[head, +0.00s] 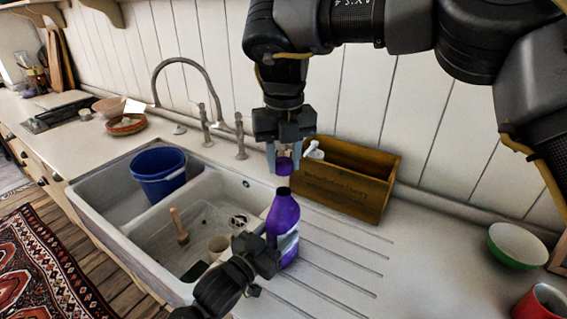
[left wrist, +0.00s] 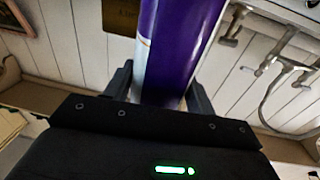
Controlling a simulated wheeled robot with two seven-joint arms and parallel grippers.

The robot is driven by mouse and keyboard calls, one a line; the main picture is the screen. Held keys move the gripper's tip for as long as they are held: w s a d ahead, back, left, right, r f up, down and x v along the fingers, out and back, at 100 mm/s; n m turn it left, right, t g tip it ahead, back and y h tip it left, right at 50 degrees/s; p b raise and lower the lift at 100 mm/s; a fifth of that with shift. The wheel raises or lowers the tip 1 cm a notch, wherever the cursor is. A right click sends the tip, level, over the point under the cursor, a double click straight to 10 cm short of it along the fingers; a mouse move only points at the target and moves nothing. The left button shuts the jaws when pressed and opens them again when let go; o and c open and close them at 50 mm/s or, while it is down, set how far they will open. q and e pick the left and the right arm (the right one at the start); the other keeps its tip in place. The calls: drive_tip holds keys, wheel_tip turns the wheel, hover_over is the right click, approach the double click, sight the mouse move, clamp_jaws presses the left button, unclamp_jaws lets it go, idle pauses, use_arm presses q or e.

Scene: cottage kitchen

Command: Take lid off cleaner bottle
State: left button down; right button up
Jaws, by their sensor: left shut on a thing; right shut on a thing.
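The purple cleaner bottle (head: 283,216) stands upright on the ribbed drainboard, right beside the sink. My left gripper (head: 270,247) is shut on its lower body from the front left. In the left wrist view the bottle (left wrist: 178,50) rises between the two fingers of my left gripper (left wrist: 158,90). The purple lid (head: 284,166) is held in my right gripper (head: 287,152), which points down from above. A gap shows between the lid and the bottle's neck, so the lid is apart from the bottle. The bottle's lower part is partly hidden by my left gripper.
A wooden crate (head: 345,178) with a white bottle (head: 315,151) in it stands just behind. A green bowl (head: 517,246) and red mug (head: 541,302) are at the right. The drainboard's right part is clear.

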use_arm(q)
drive_tip(key=c, duration=0.7)
unclamp_jaws()
drive_tip(key=shift+f, duration=0.65)
drive_tip(key=shift+c, duration=0.2)
use_arm(e)
drive_tip(key=shift+f, duration=0.1)
use_arm(q)
drive_tip(key=o, duration=0.3)
drive_tip(key=shift+w+r, duration=0.2)
use_arm(e)
drive_tip(key=shift+w, duration=0.25)
use_arm(q)
drive_tip(key=shift+s+r, duration=0.1)
drive_tip(key=shift+s, duration=0.05)
use_arm(e)
drive_tip(key=shift+s, duration=0.15)
use_arm(q)
drive_tip(key=b+v, duration=0.2)
drive_tip(key=v, duration=1)
use_arm(e)
wheel_tip(320, 180, down, 2)
drive_tip(key=shift+f, duration=0.1)
